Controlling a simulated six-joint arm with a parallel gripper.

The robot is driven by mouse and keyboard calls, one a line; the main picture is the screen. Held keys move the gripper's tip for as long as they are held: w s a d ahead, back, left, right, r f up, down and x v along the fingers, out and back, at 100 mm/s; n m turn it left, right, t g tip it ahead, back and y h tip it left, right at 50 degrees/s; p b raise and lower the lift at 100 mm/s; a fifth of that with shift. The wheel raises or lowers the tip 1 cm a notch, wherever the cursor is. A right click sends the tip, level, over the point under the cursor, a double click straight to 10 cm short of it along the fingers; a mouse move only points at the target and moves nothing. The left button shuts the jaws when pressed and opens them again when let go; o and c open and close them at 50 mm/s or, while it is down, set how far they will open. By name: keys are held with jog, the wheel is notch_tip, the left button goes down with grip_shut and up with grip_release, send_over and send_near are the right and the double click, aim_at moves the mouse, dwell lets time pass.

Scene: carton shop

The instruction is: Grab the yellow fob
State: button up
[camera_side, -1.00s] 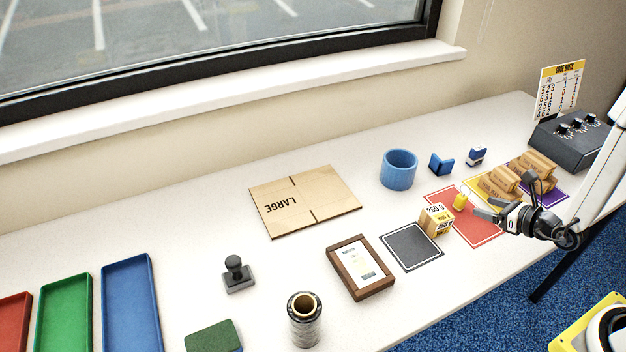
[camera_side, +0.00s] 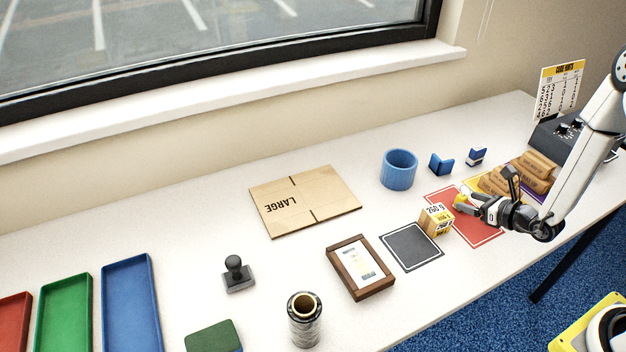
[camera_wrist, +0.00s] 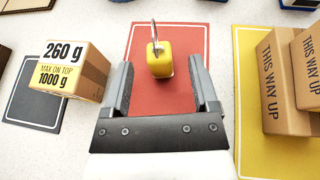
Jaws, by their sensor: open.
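The yellow fob (camera_wrist: 159,62) stands on the red mat (camera_wrist: 182,37) with a thin metal ring or loop at its top, seen in the wrist view. My gripper (camera_wrist: 162,84) is open, with one jaw on each side and the fob just ahead of the tips, roughly centred between them. In the side view the fob (camera_side: 460,200) is partly hidden by my gripper (camera_side: 466,205), which is low over the red mat. I cannot tell whether a jaw touches the fob.
A small carton marked 260 g (camera_wrist: 78,70) stands left of the fob. Brown cartons (camera_wrist: 290,80) stand on the yellow mat (camera_wrist: 250,120) to the right. A blue cup (camera_side: 399,170) and blue brackets (camera_side: 441,164) lie behind. A wooden frame (camera_side: 360,268) lies left of the dark mat (camera_side: 411,247).

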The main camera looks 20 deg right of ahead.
aim_at(466, 200)
jog(key=shift+x, duration=1.6)
grip_shut()
